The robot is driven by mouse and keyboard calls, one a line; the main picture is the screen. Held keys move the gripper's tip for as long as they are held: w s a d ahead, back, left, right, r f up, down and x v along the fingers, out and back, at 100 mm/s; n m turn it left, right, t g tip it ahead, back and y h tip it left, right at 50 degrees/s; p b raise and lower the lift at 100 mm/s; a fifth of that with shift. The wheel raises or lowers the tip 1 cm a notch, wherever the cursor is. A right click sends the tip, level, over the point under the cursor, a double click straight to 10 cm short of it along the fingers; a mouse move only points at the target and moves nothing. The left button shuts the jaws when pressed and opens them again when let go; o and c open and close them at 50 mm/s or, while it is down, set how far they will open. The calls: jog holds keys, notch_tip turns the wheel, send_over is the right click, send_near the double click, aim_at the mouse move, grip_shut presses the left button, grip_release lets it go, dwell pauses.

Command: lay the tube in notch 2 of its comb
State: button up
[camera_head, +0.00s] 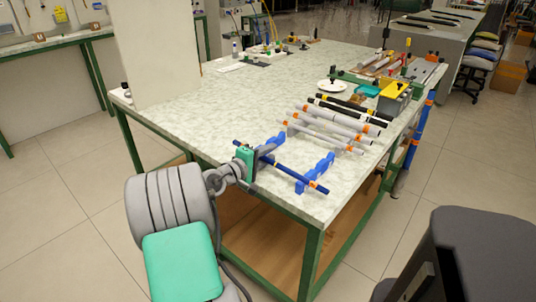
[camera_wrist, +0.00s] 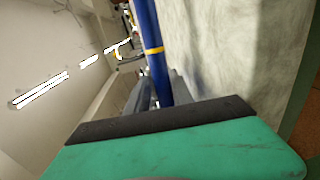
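The tube (camera_head: 293,173) is long and dark blue with orange-yellow bands. It lies across the line of two blue notched comb supports, a near one (camera_head: 317,171) at the right and a farther one (camera_head: 272,146) partly behind my gripper. I cannot tell whether it touches them or which notch it is over. My gripper (camera_head: 258,157) is at the tube's left part. In the wrist view, the tube (camera_wrist: 153,50) with a yellow band runs down between the grey fingers (camera_wrist: 160,95), which close on both its sides. The tube's lower part is hidden by the gripper body.
Several grey and white rods with orange bands (camera_head: 335,125) lie on the table behind the comb, with black rods beyond. A yellow-black box (camera_head: 394,97) and a white plate (camera_head: 332,86) stand farther back. The table's middle (camera_head: 230,105) is clear; its front edge is close to the comb.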

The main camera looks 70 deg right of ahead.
jog(key=shift+o, duration=1.2)
jog(key=shift+s+a+f, duration=0.1)
jog(key=shift+a+f, duration=0.1)
jog(key=shift+f, duration=0.95)
jog(key=v, duration=0.2)
jog(key=r+v, duration=0.1)
jog(key=v, duration=0.1)
jog(key=p+v, duration=0.1)
jog(key=v, duration=0.2)
jog(key=shift+w+d+r, duration=0.1)
jog(key=shift+w+r, duration=0.15)
jog(key=shift+r, duration=0.1)
jog(key=shift+a+r, duration=0.15)
jog(key=shift+a, duration=0.1)
jog(key=shift+r, duration=0.15)
